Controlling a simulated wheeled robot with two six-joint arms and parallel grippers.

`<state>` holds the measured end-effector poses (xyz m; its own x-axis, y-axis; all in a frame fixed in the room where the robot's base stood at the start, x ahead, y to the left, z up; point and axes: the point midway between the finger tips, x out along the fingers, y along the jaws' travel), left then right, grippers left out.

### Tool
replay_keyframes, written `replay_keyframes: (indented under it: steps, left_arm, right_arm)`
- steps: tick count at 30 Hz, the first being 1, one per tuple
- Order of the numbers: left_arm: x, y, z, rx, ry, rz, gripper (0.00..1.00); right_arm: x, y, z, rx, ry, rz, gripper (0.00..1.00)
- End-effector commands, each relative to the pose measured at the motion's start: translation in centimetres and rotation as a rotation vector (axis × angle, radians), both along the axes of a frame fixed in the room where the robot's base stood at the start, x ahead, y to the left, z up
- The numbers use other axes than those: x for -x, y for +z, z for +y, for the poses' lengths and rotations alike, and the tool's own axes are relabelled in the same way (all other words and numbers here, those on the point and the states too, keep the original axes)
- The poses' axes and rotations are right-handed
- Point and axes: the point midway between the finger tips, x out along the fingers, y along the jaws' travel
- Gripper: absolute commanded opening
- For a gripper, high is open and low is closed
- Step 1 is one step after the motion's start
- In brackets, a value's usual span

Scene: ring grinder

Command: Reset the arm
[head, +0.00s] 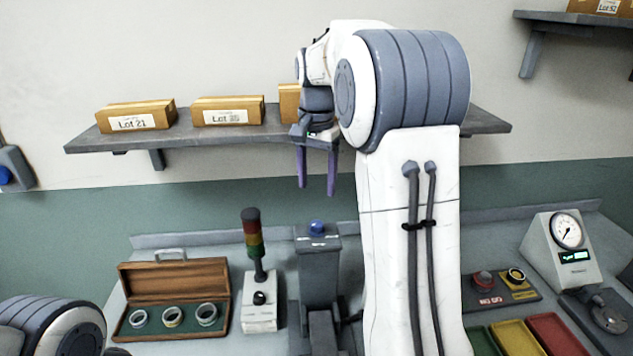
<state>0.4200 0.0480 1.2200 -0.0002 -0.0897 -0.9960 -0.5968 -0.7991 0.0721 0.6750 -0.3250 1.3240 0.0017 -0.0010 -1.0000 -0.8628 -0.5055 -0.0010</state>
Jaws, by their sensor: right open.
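My right arm rises in the middle of the head view, with its elbow bent high. My right gripper (317,190) hangs down in front of the wall shelf, its two purple fingers apart and nothing between them. It is above a grey machine (319,262) with a blue button on top, clear of it. My left arm shows only as a rounded joint at the lower left corner, and its gripper is out of the picture.
A wooden case (174,275) holds several rings beside a signal lamp (254,245). A wall shelf (210,137) carries cardboard boxes. On the right are a button panel (500,290), coloured trays (552,334) and a dial gauge (566,232).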

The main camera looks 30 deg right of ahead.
Motion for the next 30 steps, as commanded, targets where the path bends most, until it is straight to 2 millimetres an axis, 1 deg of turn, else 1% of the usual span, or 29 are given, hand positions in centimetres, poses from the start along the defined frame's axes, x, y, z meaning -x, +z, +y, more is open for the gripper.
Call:
replay_keyframes:
  steps: [14,17,20,21,23,24,26,27,29,30]
  left_arm:
    - [0.0,0.0,0.0,0.000,0.000,0.000,0.50]
    - [0.0,-0.4,0.0,0.000,0.000,0.000,0.50]
    - [0.0,-1.3,0.0,0.000,0.000,0.000,0.50]
    - [0.0,-1.7,0.0,0.000,0.000,0.000,0.50]
    - [0.0,-2.5,0.0,0.000,0.001,0.000,0.50]
    - [0.0,-3.1,0.0,0.000,0.001,0.000,0.50]
    - [0.0,-3.9,0.0,0.000,0.002,0.000,0.50]
    - [0.0,-4.4,0.0,0.000,0.002,0.000,0.50]
    - [0.0,-5.2,0.0,0.000,0.002,0.000,0.50]
    - [0.0,-5.7,0.0,0.000,0.003,0.000,0.50]
  right_arm:
    - [0.0,0.0,0.1,0.000,0.002,0.000,0.69]
    - [0.1,-0.5,1.5,-0.002,0.051,-0.002,0.69]
    - [0.7,-1.8,5.6,-0.008,0.192,-0.009,0.69]
    - [1.4,-2.7,8.0,-0.012,0.277,-0.011,0.69]
    - [2.8,-4.1,11.8,-0.018,0.428,-0.018,0.69]
    - [4.1,-5.2,14.4,-0.022,0.538,-0.022,0.69]
    - [6.5,-6.9,18.0,-0.027,0.707,-0.030,0.69]
    - [8.4,-8.1,20.2,-0.032,0.820,-0.037,0.69]
    - [11.4,-9.9,22.9,-0.039,0.989,-0.046,0.69]
    - [13.6,-11.2,24.4,-0.043,1.099,-0.050,0.69]
